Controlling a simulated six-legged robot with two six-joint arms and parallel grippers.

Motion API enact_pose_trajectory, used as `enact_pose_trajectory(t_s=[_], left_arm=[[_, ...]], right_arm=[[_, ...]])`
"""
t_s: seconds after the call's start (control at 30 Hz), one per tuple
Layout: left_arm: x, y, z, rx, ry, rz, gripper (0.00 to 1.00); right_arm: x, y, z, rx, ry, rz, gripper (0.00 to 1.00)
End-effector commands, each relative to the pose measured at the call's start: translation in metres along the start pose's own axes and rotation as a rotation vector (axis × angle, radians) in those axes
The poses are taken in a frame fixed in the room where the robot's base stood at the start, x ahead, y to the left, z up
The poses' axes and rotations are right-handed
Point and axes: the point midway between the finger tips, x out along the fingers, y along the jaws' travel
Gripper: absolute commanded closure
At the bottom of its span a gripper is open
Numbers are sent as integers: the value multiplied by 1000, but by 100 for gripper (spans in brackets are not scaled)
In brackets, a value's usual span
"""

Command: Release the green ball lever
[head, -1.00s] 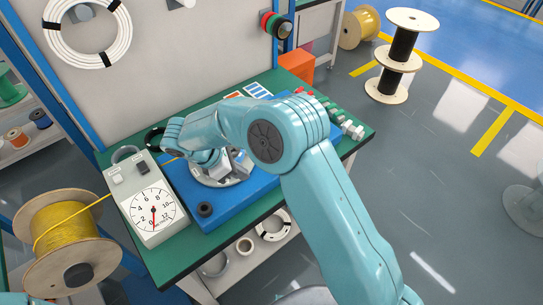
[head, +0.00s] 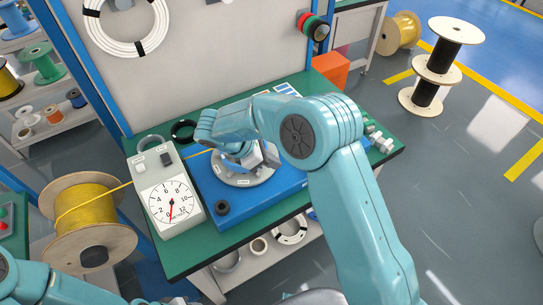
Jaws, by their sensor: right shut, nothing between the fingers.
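My right arm reaches over the green-topped bench from the right. Its gripper (head: 262,163) is shut and empty, low over the silver round plate (head: 235,180) on the blue base (head: 262,202). The wrist and forearm cover much of the plate. I cannot make out the green ball lever; it may be hidden behind my right arm or gripper. A black knob (head: 222,208) stands at the base's front left corner. Part of my left arm shows at the lower left, but its gripper is not in view.
A grey dial gauge (head: 170,203) stands left of the blue base. A yellow cable runs from a wooden spool (head: 97,253) behind the gauge toward the base. An orange box (head: 330,70) and metal fittings (head: 378,138) lie at the bench's right side.

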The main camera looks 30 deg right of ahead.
Motion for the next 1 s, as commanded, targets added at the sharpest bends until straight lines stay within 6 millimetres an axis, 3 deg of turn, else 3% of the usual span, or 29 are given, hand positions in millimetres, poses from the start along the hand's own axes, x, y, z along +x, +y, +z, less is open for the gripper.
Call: enact_pose_trajectory(t_s=[0.2,0.4,0.6,1.0], left_arm=[[-8,3,0,0,0,0,59],[-17,6,0,0,0,0,59],[-21,8,0,0,0,0,59],[-20,7,0,0,0,0,59]], right_arm=[[48,0,1,-3,-1,-5,100],[77,2,17,1,2,-3,100],[90,2,25,-1,2,-1,100],[92,2,26,-2,2,1,100]])
